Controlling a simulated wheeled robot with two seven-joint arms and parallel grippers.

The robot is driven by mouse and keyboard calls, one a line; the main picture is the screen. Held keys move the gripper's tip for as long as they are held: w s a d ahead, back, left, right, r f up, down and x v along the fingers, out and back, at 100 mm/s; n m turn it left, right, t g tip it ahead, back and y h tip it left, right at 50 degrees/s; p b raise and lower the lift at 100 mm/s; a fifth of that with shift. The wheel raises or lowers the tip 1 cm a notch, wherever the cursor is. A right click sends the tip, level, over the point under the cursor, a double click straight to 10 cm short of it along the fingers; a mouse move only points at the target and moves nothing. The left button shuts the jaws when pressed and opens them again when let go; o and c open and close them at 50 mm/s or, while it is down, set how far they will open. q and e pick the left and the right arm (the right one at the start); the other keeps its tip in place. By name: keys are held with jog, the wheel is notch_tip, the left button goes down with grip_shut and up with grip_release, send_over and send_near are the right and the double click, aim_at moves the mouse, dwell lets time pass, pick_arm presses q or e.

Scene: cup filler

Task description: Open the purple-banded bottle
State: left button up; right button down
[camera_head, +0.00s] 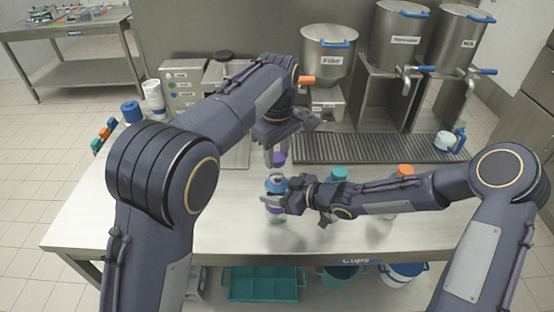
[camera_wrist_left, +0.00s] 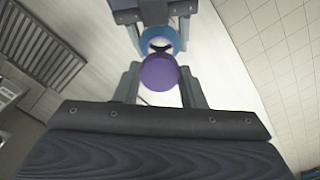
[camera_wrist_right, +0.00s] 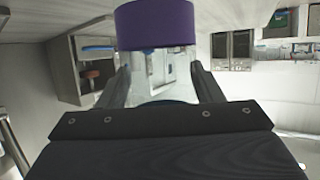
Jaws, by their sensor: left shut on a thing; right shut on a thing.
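The purple-banded bottle (camera_head: 275,209) is clear with a blue rim and appears upright above the front of the steel table. My right gripper (camera_head: 290,201) is shut on its body, and the purple band (camera_wrist_right: 157,25) shows beside the fingers in the right wrist view. My left gripper (camera_head: 276,150) is shut on the purple cap (camera_head: 278,159), directly above the bottle. The cap also shows between the fingers in the left wrist view (camera_wrist_left: 160,73). The bottle's blue-rimmed open mouth (camera_wrist_left: 160,36) shows beyond it; cap and bottle are apart.
A teal-capped bottle (camera_head: 338,173) and an orange-capped bottle (camera_head: 404,170) stand right of the held bottle, partly behind my right arm. A grated drip tray (camera_head: 370,149) and steel dispensers (camera_head: 398,40) stand behind. A mug (camera_head: 445,142) is at the right. The table's front left is clear.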

jog(key=shift+c, duration=1.6)
grip_release()
